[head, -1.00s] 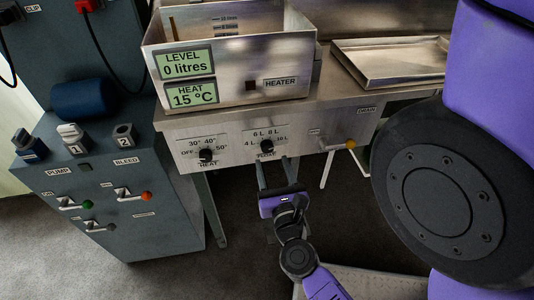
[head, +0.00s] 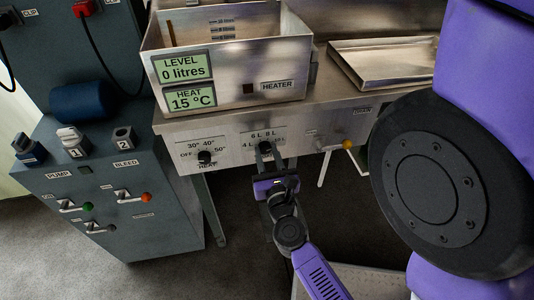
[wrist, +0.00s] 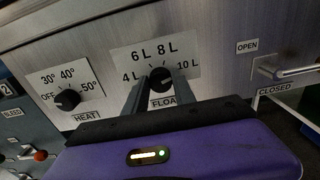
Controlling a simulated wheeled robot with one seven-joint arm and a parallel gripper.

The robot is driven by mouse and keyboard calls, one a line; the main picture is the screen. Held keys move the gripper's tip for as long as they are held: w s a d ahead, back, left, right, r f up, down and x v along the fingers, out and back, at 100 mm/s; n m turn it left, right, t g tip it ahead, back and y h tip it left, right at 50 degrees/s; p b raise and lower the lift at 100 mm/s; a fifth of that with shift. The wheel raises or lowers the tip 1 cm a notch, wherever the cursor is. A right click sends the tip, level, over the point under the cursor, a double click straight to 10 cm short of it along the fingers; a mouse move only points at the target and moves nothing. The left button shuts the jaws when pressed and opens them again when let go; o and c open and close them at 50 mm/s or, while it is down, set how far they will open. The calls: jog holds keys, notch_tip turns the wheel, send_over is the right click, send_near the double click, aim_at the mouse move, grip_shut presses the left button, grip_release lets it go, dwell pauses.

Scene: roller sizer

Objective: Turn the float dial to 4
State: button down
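The float dial is a round black knob (wrist: 161,76) on a white plate marked 4 L, 6 L, 8 L and 10 L, above the FLOAT label. In the head view the float dial (head: 265,148) is partly covered by my gripper. My gripper (wrist: 160,88) is open, with one finger to each side of the dial in the wrist view. Whether the fingers touch the knob, I cannot tell. Its pointer mark seems to face up, but the exact setting is unclear. In the head view my gripper (head: 268,162) is just in front of the panel.
The heat dial (wrist: 67,99) is left of the float dial. A drain lever (wrist: 290,71) between OPEN and CLOSED is to the right. The steel tank (head: 235,95) stands above, its displays reading 0 litres and 15 °C. A grey pump cabinet (head: 150,225) is at left.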

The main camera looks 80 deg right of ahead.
jog(key=shift+n, duration=0.3)
jog(key=shift+r+n+p, duration=0.15)
jog(key=shift+n+p, duration=0.85)
jog(key=shift+n, duration=0.2)
jog(key=n+p, duration=0.3)
jog(key=n, duration=0.1)
jog(key=shift+w+n, duration=0.1)
jog(key=shift+n, duration=0.2)
jog(key=n+p, duration=0.2)
jog(key=n, duration=0.2)
jog(key=shift+a+n+p, duration=0.1)
jog(key=shift+n+p, duration=0.2)
jog(key=shift+p, duration=0.1)
jog(key=n+p, duration=0.2)
jog(key=n, duration=0.2)
jog(key=shift+p, duration=0.35)
jog(key=n+p, duration=0.2)
jog(key=n, duration=0.2)
jog(key=shift+f, duration=0.2)
jog(key=n+p, duration=0.1)
jog(key=n, duration=0.2)
jog(key=shift+f+n+p, duration=0.1)
jog(key=shift+n+p, duration=0.25)
jog(key=shift+n, duration=0.05)
jog(key=n+p, duration=0.2)
jog(key=n, duration=0.4)
jog(key=shift+f, duration=0.2)
